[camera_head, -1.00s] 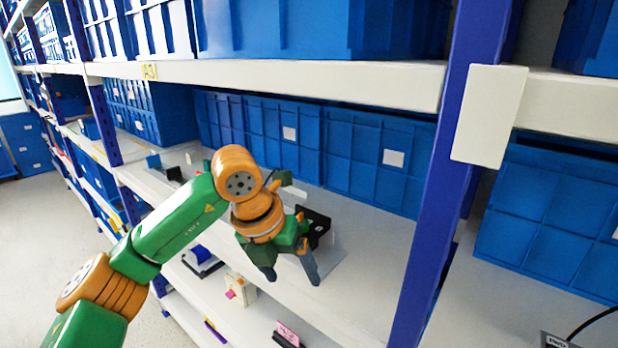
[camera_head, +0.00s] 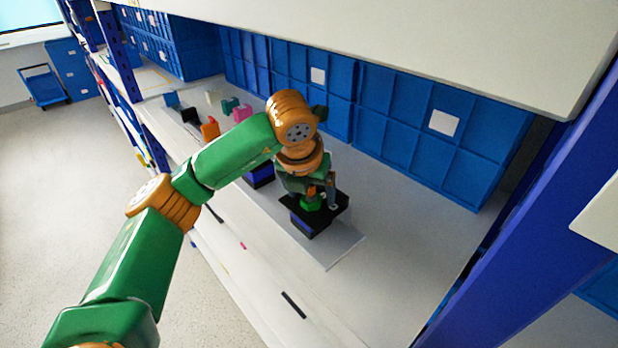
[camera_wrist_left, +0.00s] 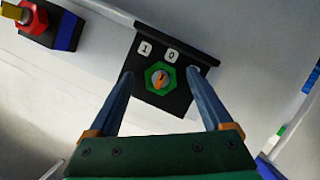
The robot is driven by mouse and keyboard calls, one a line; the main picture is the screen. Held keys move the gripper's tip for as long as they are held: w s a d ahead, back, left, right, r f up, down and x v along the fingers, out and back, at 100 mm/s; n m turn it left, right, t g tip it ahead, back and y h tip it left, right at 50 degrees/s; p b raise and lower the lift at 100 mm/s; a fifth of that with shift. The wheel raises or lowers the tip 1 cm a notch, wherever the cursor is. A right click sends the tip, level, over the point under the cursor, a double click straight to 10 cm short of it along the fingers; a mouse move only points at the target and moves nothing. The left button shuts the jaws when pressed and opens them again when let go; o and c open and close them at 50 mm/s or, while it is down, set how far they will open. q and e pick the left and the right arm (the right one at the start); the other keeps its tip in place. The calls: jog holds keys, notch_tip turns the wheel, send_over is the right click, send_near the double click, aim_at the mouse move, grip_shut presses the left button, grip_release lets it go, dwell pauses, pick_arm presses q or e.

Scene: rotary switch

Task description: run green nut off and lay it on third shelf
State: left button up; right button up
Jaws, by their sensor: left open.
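The green nut (camera_wrist_left: 150,72) sits around an orange knob (camera_wrist_left: 160,82) on a black switch panel (camera_wrist_left: 178,98) marked 1 and 0. In the head view the nut (camera_head: 311,202) is partly covered by my gripper above the black and blue switch box (camera_head: 304,226). My left gripper (camera_wrist_left: 160,73) is open. Its two fingers stand on either side of the nut, and in the wrist view gaps show between them and it. The switch box stands on a white shelf board (camera_head: 400,250). My right gripper is in neither view. I cannot tell which board is the third shelf.
Another box with a red nut (camera_wrist_left: 32,18) and yellow knob is at the upper left of the wrist view. Small coloured parts, one pink (camera_head: 242,113), lie further along the shelf. Blue bins (camera_head: 390,120) line the back. A white board (camera_head: 430,45) overhangs above.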

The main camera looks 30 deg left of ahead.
pick_arm(q)
jog(key=shift+w+f, duration=0.2)
jog(key=shift+s+r, duration=0.1)
jog(key=shift+s, duration=0.1)
jog(key=c, duration=0.4)
grip_shut()
jog(key=n, duration=0.1)
jog(key=n+y, duration=0.1)
jog(key=n, duration=0.1)
jog(key=shift+d+r+n+g, duration=0.15)
jog(key=shift+d+n+g, duration=0.05)
jog(key=shift+n+g, duration=0.1)
jog(key=n+p, duration=0.1)
jog(key=n, duration=0.1)
jog(key=n+g+y+p, duration=0.1)
jog(key=n+p, duration=0.1)
jog(key=n+y+p, duration=0.1)
jog(key=n, duration=0.1)
jog(key=shift+w+r+g, duration=0.1)
jog(key=shift+r+g, duration=0.2)
jog(key=shift+g, duration=0.1)
jog(key=shift+f+n+g+y+p, duration=0.15)
jog(key=shift+n+g+p, duration=0.1)
jog(key=shift+n, duration=0.35)
jog(key=shift+f+n+g+y+p, duration=0.15)
jog(key=shift+n+p, duration=0.1)
jog(key=shift+n, duration=0.35)
jog(key=shift+o, duration=1.9)
grip_release()
jog(key=shift+w, duration=0.1)
